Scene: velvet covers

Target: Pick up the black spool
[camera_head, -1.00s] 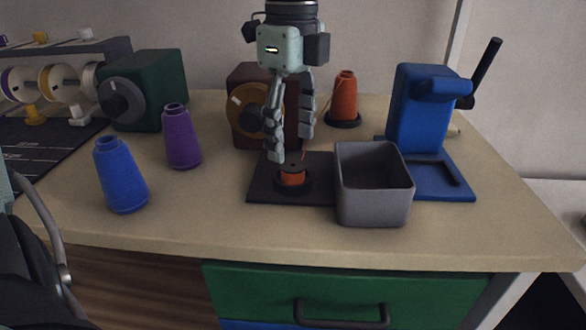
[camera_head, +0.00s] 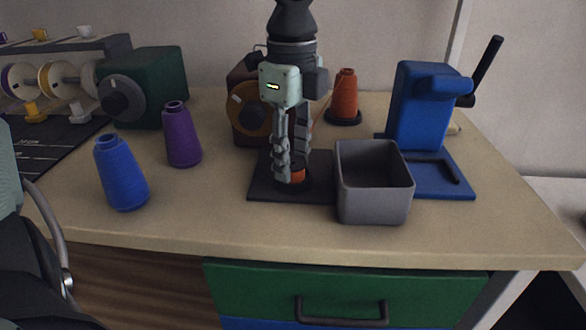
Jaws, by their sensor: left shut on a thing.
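The black spool (camera_head: 307,184), with orange thread wound on it, stands on a dark mat (camera_head: 262,187) in the middle of the table. My left gripper (camera_head: 292,179) points straight down over it, its fingers closed around the spool. The fingers hide most of the spool's top; some orange thread and part of the dark lower flange show. The spool appears still at mat level. My right gripper is not in view.
A grey open bin (camera_head: 374,208) stands just right of the spool. A blue press (camera_head: 419,110) is behind it. A brown winder (camera_head: 246,110) and orange cone (camera_head: 345,97) stand behind the gripper. Purple (camera_head: 181,138) and blue (camera_head: 120,175) cones stand left. The front table strip is clear.

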